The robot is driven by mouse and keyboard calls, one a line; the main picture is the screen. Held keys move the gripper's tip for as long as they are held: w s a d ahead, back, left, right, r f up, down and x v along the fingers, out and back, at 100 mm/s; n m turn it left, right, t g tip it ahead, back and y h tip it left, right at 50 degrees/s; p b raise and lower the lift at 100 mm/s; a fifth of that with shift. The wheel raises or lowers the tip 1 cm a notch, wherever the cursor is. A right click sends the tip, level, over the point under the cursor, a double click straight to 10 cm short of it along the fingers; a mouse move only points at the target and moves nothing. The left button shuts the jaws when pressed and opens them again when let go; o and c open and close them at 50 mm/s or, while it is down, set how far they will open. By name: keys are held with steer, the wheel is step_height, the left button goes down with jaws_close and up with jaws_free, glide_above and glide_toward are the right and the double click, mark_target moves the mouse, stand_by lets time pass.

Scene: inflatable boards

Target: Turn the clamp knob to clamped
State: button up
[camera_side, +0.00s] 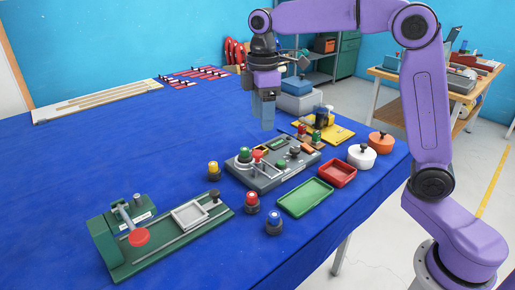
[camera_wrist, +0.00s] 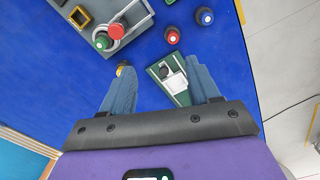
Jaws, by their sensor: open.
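A green fixture (camera_side: 190,231) lies at the front left of the blue table, with a lever ending in a red knob (camera_side: 139,237). A small black knob (camera_side: 214,194) sits at its right end, beside a pale square frame (camera_side: 189,215); it looks like the clamp knob, though I cannot read its setting. In the wrist view the black knob (camera_wrist: 164,71) shows between the fingers, on the fixture's end (camera_wrist: 174,83). My gripper (camera_side: 266,127) is open and empty, well above the table; its blue fingers (camera_wrist: 160,66) are spread in the wrist view.
A grey panel (camera_side: 262,177) with several knobs stands mid-table. Yellow (camera_side: 213,169), red (camera_side: 251,200) and blue (camera_side: 274,222) buttons stand between it and the fixture. Green (camera_side: 305,198) and red (camera_side: 338,174) trays line the right edge. The table's left middle is clear.

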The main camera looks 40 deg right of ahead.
steer(key=r, duration=0.1)
glide_above(258, 152)
step_height(258, 152, down, 17)
steer(key=shift+r, duration=0.1)
stand_by(0.6)
steer(key=c, duration=1)
